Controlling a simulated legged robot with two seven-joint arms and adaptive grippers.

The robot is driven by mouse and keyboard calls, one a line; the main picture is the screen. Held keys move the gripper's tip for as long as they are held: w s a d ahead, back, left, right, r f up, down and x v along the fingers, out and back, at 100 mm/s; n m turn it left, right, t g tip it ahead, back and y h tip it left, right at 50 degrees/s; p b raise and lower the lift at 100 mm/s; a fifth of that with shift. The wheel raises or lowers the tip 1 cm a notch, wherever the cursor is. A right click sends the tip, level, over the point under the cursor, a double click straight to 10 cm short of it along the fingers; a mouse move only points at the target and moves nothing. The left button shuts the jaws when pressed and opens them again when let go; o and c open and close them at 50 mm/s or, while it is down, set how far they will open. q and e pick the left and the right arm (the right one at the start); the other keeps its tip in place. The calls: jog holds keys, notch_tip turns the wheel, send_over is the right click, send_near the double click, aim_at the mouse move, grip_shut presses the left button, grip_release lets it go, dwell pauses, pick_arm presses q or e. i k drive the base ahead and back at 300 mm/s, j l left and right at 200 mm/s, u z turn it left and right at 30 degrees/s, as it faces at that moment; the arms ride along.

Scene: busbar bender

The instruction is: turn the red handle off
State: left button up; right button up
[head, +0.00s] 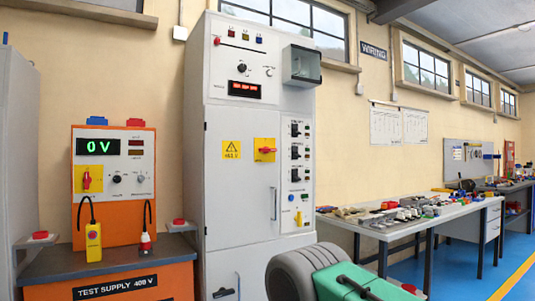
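Two red rotary handles are in the head view. One red handle (86,181) sits on a yellow plate at the lower left of the orange test supply (113,220) and looks upright. The other red handle (266,150) sits on a yellow plate on the tall white cabinet (228,200) and lies about level. The test supply's green display (97,146) reads 0 V. The cabinet's small display (244,89) is lit red. Neither of my grippers is in view, and nothing touches either handle.
A grey ribbed round body (293,272) and a green case (355,283) stand low in front of the cabinet's right side. A workbench (400,232) with many small parts runs along the right wall. Blue floor (465,275) is clear at the right.

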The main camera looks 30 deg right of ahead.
aim_at(265, 149)
jog(key=i+l+z, duration=0.1)
jog(key=i+l, duration=0.25)
jog(key=l, duration=0.15)
jog(key=i+l, duration=0.35)
jog(key=l, duration=0.15)
jog(key=k+z, duration=0.05)
